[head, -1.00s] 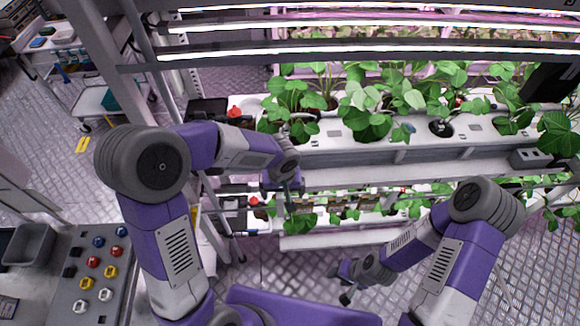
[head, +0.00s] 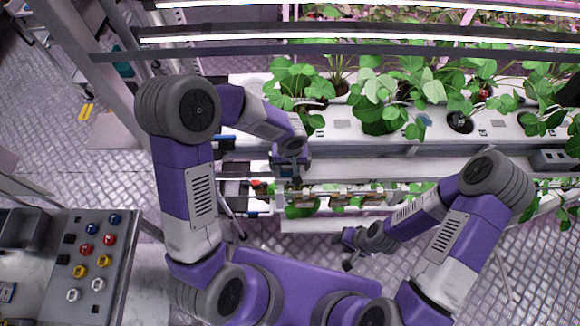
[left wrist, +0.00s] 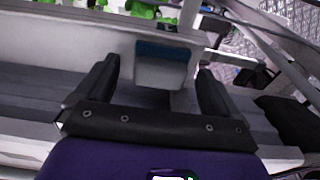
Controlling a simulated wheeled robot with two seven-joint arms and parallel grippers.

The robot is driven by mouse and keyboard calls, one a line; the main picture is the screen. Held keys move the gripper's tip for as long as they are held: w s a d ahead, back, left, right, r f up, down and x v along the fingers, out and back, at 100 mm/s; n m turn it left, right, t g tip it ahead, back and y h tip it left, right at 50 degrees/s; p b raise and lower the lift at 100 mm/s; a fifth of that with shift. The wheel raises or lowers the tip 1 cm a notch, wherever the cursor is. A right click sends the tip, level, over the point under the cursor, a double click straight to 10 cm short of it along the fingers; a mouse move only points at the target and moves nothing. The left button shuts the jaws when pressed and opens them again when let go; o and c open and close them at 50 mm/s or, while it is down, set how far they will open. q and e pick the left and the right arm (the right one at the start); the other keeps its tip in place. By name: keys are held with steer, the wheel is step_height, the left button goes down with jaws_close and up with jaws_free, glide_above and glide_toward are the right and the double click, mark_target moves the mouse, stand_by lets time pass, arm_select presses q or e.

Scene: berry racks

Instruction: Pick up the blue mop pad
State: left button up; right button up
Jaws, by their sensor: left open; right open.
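In the left wrist view, a small block with a blue top and pale grey front (left wrist: 165,72) lies between and beyond my left fingers. It may be the blue mop pad, but I cannot tell for sure. My left gripper (left wrist: 158,78) is open, with its fingers apart on either side of this block and no visible grip. In the head view, my left gripper (head: 288,180) points down at the front of the plant rack, and its own wrist hides what is beneath. My right gripper (head: 347,252) hangs open and empty, lower and to the right.
A white planting gutter (head: 340,125) with leafy plants runs across the back, with a lower shelf (head: 330,222) beneath. A small blue item (head: 226,137) lies left of my left wrist. A panel with coloured knobs (head: 92,260) stands at the left. Patterned floor shows between.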

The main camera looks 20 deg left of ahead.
arm_select(q)
steer(key=shift+f, duration=0.2)
steer(key=c, duration=1.1)
step_height(320, 180, up, 18)
steer(key=p, duration=0.2)
steer(key=shift+p, duration=0.3)
